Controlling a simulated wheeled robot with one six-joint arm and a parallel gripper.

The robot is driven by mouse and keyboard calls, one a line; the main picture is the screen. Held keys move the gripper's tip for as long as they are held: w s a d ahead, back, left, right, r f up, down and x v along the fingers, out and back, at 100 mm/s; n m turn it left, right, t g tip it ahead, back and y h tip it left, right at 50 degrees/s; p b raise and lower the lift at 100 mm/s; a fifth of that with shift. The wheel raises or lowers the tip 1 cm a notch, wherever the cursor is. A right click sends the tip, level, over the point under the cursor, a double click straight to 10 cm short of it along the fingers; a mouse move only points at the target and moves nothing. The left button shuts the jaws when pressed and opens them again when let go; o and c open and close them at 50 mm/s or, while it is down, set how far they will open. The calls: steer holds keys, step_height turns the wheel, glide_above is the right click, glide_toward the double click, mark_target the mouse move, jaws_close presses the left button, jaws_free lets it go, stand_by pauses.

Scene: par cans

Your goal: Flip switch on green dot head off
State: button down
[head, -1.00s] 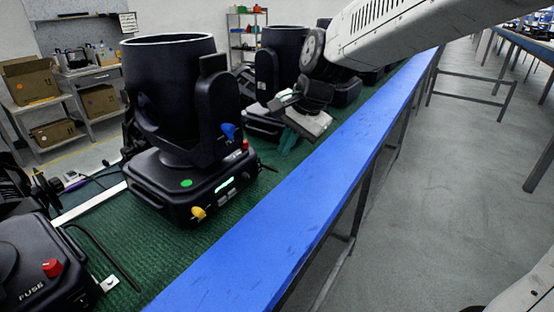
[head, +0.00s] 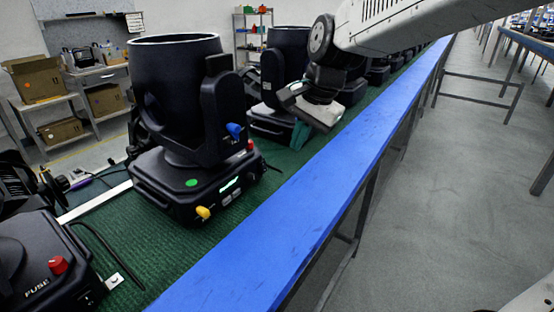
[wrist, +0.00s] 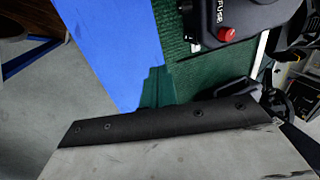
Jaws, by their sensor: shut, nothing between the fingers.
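The green dot head is a black moving light (head: 178,90) on the green mat, left of centre in the head view. Its green dot (head: 191,183) is on the base top, beside a lit display and a yellow knob (head: 203,212). A blue knob (head: 234,130) is on its yoke. I cannot make out its power switch. My gripper (head: 300,135) is shut and empty, with teal fingers, right of this head and apart from it. The fingers also show in the wrist view (wrist: 155,90). That view shows a black base with a red fuse cap (wrist: 226,34); whose base is unclear.
Another head (head: 45,270) with a red fuse cap and a small switch (head: 88,299) stands at the lower left. More heads (head: 285,65) line the mat behind. A blue table edge (head: 260,245) runs along the front.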

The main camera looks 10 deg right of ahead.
mark_target(263, 167)
steer(key=x, duration=1)
steer(key=shift+w+a+f, duration=0.25)
steer(key=shift+w+a, duration=0.55)
steer(key=shift+w, duration=0.1)
steer(key=shift+w+a, duration=0.5)
steer(key=shift+w, duration=0.1)
steer(key=shift+a, duration=0.1)
